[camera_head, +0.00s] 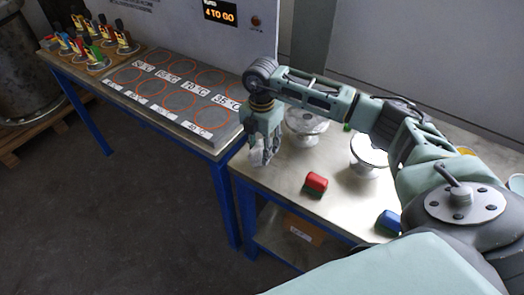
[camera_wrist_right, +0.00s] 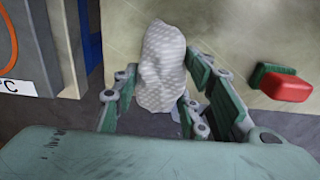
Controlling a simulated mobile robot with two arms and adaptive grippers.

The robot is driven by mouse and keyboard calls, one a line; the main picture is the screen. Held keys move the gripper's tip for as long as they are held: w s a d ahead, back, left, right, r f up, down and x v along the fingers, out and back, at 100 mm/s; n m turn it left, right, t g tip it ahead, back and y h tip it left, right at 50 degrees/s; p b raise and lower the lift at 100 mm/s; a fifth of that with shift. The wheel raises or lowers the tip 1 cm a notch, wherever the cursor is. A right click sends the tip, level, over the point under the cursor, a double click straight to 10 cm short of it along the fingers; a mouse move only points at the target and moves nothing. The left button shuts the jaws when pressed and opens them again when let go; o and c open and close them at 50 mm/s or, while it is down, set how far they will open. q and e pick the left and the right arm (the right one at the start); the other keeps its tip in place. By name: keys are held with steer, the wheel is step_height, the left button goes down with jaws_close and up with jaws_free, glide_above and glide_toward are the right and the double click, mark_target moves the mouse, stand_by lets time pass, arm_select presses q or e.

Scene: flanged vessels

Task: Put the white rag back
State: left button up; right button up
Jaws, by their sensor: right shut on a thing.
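The white rag (camera_wrist_right: 162,62) is a pale, finely patterned cloth between the fingers of my right gripper (camera_wrist_right: 160,82). In the head view my right gripper (camera_head: 267,153) points down near the left front edge of the metal table (camera_head: 285,182), and a small pale part of the rag (camera_head: 258,160) shows at its fingertips. The gripper is shut on the rag, near the table's edge. I cannot tell whether the rag touches the tabletop. My left gripper is not in view.
A red-and-green block (camera_head: 316,182) and a blue block (camera_head: 388,222) lie on the table. Flanged metal pieces (camera_head: 368,152) stand behind them, partly under my arm. At left, another bench carries a grey plate (camera_head: 165,95) with orange circles and a rack of coloured-handled valves (camera_head: 90,45).

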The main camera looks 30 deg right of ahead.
mark_target(262, 147)
step_height(262, 147, down, 2)
steer(key=shift+s+f+p, duration=0.1)
steer(key=shift+f+p, duration=0.15)
steer(key=shift+p, duration=0.15)
steer(key=shift+f, duration=0.35)
steer(key=shift+f, duration=0.1)
steer(key=shift+f, duration=0.1)
steer(key=o, duration=1)
